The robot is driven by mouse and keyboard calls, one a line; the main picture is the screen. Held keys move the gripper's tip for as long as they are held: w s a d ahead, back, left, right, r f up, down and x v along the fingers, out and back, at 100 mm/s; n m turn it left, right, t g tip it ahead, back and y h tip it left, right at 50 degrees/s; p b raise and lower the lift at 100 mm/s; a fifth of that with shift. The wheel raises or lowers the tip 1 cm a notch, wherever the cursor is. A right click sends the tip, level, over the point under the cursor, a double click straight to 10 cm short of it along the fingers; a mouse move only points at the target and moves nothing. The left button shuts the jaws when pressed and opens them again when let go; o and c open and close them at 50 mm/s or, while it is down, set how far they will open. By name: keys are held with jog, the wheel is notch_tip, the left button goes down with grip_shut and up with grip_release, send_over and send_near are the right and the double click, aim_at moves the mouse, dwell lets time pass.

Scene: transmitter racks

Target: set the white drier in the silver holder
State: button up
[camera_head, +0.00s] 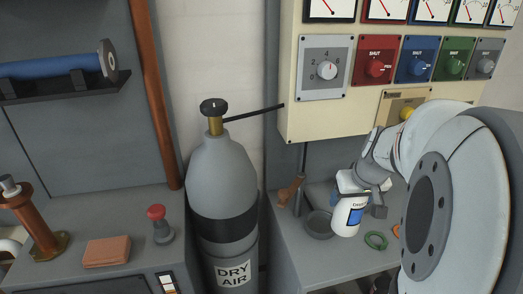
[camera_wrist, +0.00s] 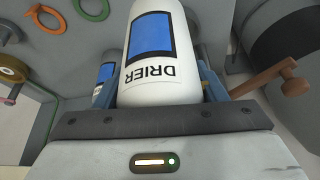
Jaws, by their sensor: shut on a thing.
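The white drier (camera_head: 349,215) is a bottle with a blue label, seen upright in the head view. My gripper (camera_head: 364,194) is shut on it. In the wrist view the drier (camera_wrist: 160,55) fills the space between the fingers, its lettering upside down. A shallow round grey cup (camera_head: 318,226), seemingly the silver holder, sits on the right bench just left of the drier. The drier is beside the cup, not in it. I cannot tell whether its base touches the bench. I cannot make out the holder in the wrist view.
A green ring (camera_head: 376,240) lies right of the drier, with an orange ring (camera_head: 396,230) beyond. A brown-handled lever (camera_head: 289,192) stands behind the cup. A control panel (camera_head: 385,90) hangs above. The dry air cylinder (camera_head: 224,190) stands left of the bench.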

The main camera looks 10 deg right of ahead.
jog(key=w+a+r+p, duration=0.2)
jog(key=w, duration=0.6)
notch_tip(320, 180, down, 10)
jog(key=shift+w, duration=0.2)
jog(key=shift+a, duration=0.1)
jog(key=shift+f+b, duration=0.15)
jog(key=shift+b, duration=0.25)
jog(key=o, duration=1.3)
